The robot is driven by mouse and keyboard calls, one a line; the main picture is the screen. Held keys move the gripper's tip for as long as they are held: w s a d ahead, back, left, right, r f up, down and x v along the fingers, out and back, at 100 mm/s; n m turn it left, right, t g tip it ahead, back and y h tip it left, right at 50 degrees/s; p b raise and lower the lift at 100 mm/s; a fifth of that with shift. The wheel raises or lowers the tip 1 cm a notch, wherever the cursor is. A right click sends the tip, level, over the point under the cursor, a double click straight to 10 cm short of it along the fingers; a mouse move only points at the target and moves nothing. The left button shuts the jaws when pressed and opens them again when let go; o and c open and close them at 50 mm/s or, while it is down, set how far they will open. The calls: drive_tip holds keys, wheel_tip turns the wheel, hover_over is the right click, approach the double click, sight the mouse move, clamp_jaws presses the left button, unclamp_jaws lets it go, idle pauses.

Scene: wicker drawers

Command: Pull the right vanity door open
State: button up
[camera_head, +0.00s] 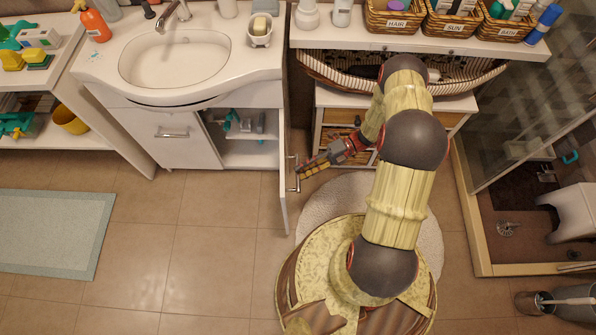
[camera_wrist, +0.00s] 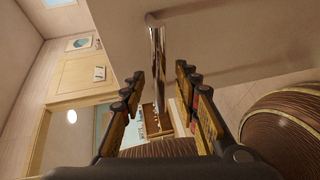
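The right vanity door (camera_head: 284,170) stands swung open, roughly square to the vanity front, seen nearly edge-on. Its metal bar handle (camera_head: 292,174) is on the side facing my arm. In the wrist view the pale door panel (camera_wrist: 240,38) fills the upper part, and the handle (camera_wrist: 158,65) lies in line with the gap between my fingers. My gripper (camera_head: 299,172) is at the handle in the head view; in the wrist view my gripper (camera_wrist: 160,78) has its fingers apart, with no clear contact on the bar. Whether the bar lies fully between the fingertips is unclear.
The open cabinet shelf (camera_head: 250,152) holds small items. The left vanity door (camera_head: 178,140) is closed. A wicker drawer unit (camera_head: 335,117) stands right of the open door. Bare floor (camera_head: 215,225) lies in front of the vanity. A glass shower (camera_head: 525,130) is at right.

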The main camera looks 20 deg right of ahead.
drive_tip(key=d+r, duration=0.1)
drive_tip(key=d, duration=0.8)
drive_tip(key=shift+w+d+r, duration=0.25)
drive_tip(key=shift+w+r, duration=0.05)
drive_tip(key=shift+r, duration=0.1)
